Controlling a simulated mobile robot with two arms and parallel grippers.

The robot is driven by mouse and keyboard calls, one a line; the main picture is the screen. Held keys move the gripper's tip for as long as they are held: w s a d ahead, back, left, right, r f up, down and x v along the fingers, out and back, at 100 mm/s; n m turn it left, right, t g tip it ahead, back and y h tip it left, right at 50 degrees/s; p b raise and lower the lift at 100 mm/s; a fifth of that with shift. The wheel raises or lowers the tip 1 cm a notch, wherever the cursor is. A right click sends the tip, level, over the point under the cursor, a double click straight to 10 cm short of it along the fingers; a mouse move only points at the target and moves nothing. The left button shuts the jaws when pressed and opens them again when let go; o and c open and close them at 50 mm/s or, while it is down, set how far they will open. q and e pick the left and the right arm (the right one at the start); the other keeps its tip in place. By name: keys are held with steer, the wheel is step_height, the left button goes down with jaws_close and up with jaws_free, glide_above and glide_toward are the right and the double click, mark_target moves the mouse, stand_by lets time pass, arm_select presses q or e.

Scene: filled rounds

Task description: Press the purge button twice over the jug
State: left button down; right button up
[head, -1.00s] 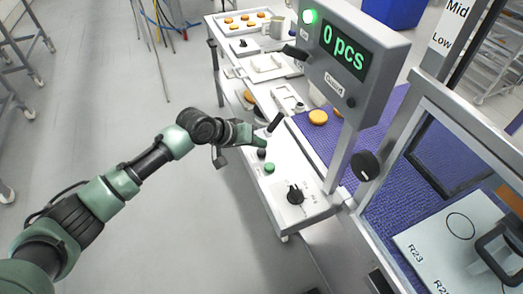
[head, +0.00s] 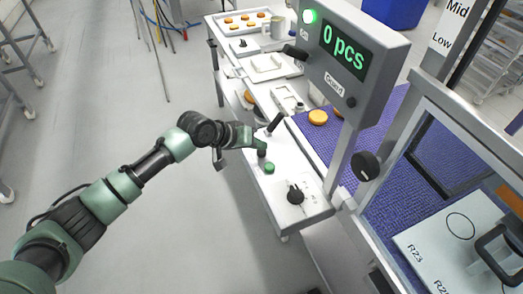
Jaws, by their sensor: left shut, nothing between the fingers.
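My left gripper (head: 261,145) is shut and empty. It reaches in from the left over the white control panel (head: 285,213), with its fingertips right at a dark button (head: 262,154); I cannot tell whether they touch it. A green button (head: 269,168) sits just in front of the dark one, and a black rotary knob (head: 295,194) is further forward. No label I can read marks the purge button. A pale grey jug-like vessel (head: 278,29) stands far back by the tray of rounds. My right gripper is not in view.
A grey display box (head: 355,55) reading "0 pcs" stands on a post right of the panel. A black lever (head: 275,123) rises just behind the fingertips. A purple belt (head: 395,212) with a round (head: 318,117) runs at the right.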

mark_target(259, 153)
arm_select(q)
steer(key=shift+f, duration=0.6)
stand_by(0.3)
stand_by(0.4)
steer(key=shift+r+p, duration=0.85)
steer(key=shift+r, duration=0.2)
step_height(259, 153, up, 5)
steer(key=p, duration=0.5)
stand_by(0.3)
